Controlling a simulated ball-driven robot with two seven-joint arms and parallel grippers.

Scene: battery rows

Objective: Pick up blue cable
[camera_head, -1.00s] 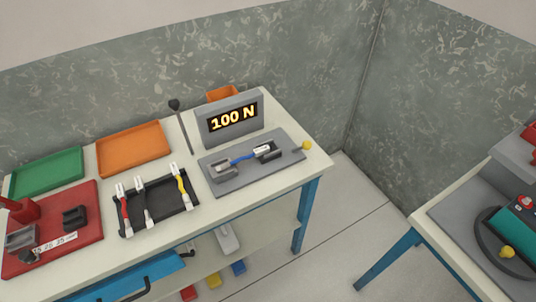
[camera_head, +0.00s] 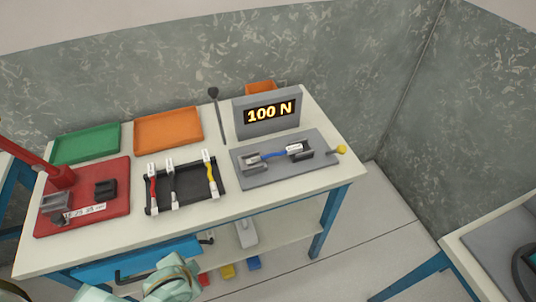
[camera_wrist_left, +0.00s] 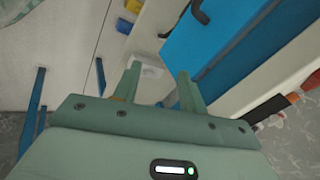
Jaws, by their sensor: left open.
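The blue cable (camera_head: 270,155) lies on the grey tester plate (camera_head: 262,181) at the right of the table. Its two light end connectors sit in the dark holders on that plate. A display (camera_head: 268,112) reading "100 N" stands behind it. My left gripper (camera_wrist_left: 158,80) is open and empty in the left wrist view, below the table's front and away from the cable. In the head view only part of my pale green arm shows at the bottom left. The right gripper is not in view.
A black rack (camera_head: 187,196) holds red, black and yellow cables. A red press (camera_head: 115,208) is at the left, with a green tray (camera_head: 85,144) and an orange tray (camera_head: 168,131) behind. A blue drawer (camera_head: 140,262) fronts the table. A second table (camera_head: 470,243) is at the right.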

